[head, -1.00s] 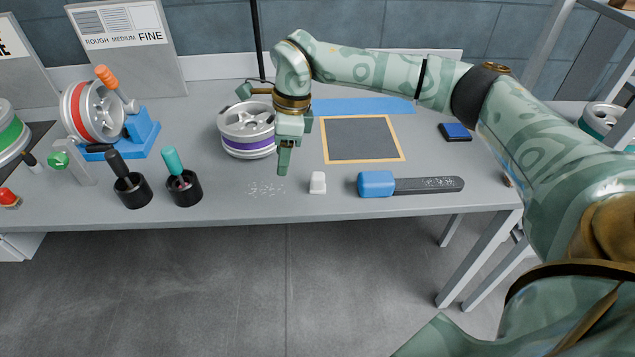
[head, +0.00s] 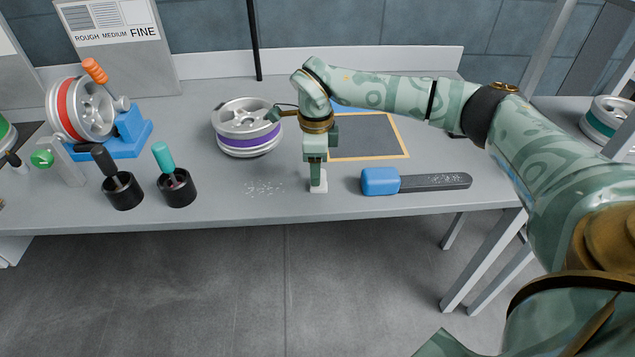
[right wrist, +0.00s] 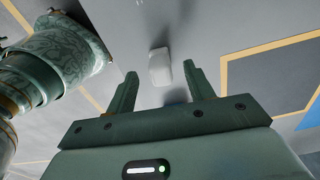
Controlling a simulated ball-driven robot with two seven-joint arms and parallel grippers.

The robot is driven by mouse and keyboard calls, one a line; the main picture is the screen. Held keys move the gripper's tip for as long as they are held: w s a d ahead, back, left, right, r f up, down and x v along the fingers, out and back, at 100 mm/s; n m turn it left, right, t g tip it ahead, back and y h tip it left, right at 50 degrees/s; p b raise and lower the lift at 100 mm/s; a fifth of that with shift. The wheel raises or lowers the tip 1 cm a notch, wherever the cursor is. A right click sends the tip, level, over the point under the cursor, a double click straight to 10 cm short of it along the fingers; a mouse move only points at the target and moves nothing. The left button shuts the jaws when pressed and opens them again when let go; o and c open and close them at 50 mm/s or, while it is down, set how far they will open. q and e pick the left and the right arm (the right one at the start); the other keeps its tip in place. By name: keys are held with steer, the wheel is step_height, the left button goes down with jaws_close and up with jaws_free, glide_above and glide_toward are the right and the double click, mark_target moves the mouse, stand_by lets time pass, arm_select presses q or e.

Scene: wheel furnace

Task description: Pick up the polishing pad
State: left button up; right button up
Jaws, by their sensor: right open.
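A small white block (head: 319,188), which I take to be the polishing pad, lies on the grey table near its front edge. My right gripper (head: 316,174) points down over it and partly hides it in the head view. In the right wrist view the white pad (right wrist: 160,66) shows in the gap between the two open fingertips (right wrist: 160,73). The fingers are apart, and nothing is gripped. Whether they touch the pad I cannot tell. My left gripper is out of view.
A blue-headed tool with a dark strip (head: 415,181) lies right of the pad. A purple-banded wheel (head: 247,127) is to the left, beside white specks (head: 263,187). A dark orange-edged mat (head: 370,135) lies behind. Two black cups (head: 177,189) hold handled tools further left.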

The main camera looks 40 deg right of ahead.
step_height(320, 180, down, 4)
steer(key=shift+d+f+b, duration=0.1)
steer(key=shift+f+b, duration=0.05)
steer(key=shift+b, duration=0.55)
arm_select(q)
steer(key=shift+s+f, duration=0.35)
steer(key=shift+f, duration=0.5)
arm_select(e)
steer(key=c, duration=1.1)
steer(key=shift+r, duration=0.2)
